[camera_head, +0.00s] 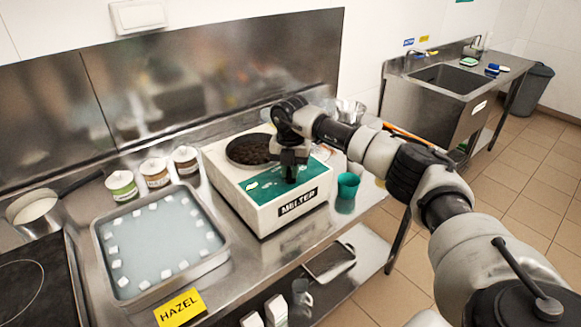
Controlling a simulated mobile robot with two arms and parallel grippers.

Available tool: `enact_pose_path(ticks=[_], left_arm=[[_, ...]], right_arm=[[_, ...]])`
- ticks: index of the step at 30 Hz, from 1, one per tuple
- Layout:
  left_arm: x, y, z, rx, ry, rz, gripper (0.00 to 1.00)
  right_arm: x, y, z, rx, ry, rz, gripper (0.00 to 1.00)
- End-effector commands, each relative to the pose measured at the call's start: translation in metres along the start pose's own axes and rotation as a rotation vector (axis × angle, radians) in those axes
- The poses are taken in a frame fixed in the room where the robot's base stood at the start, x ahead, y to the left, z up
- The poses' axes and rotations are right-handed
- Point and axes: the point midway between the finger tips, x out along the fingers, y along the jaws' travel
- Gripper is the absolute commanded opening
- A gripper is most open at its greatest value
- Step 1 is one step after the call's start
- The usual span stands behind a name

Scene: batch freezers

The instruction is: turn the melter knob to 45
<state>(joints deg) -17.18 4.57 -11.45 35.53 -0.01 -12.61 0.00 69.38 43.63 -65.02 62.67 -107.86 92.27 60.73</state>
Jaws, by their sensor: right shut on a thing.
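The melter (246,208) is a white box with a round dark well (250,150) in its top, a green sloped panel and a black "MELTER" label (297,202). It stands on the steel counter in the middle of the view. My right gripper (290,176) points down at the green panel (262,187) and is shut on the melter knob. The knob is hidden by the gripper, so its setting cannot be read. White marks show on the panel to the left of the gripper. My left gripper is not in view.
A tray (218,262) with white cubes around its inside and a yellow "HAZEL" card (180,308) lie left of the melter. Several lidded jars (155,173) stand behind the tray. A teal cup (347,192) stands close to the melter's right. A sink (447,80) is at the back right.

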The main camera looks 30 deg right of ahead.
Motion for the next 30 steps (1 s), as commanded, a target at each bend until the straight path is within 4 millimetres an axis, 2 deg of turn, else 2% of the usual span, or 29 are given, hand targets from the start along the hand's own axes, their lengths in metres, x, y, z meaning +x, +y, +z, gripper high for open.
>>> enact_pose_path(ticks=[12, 30], left_arm=[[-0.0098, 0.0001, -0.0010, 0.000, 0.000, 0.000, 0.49], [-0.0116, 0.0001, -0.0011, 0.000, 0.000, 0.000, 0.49]], right_arm=[[-0.0032, 0.0006, 0.0016, 0.284, -0.004, 0.005, 0.00], [-0.0027, 0.0006, 0.0019, 0.373, -0.005, 0.006, 0.00]])
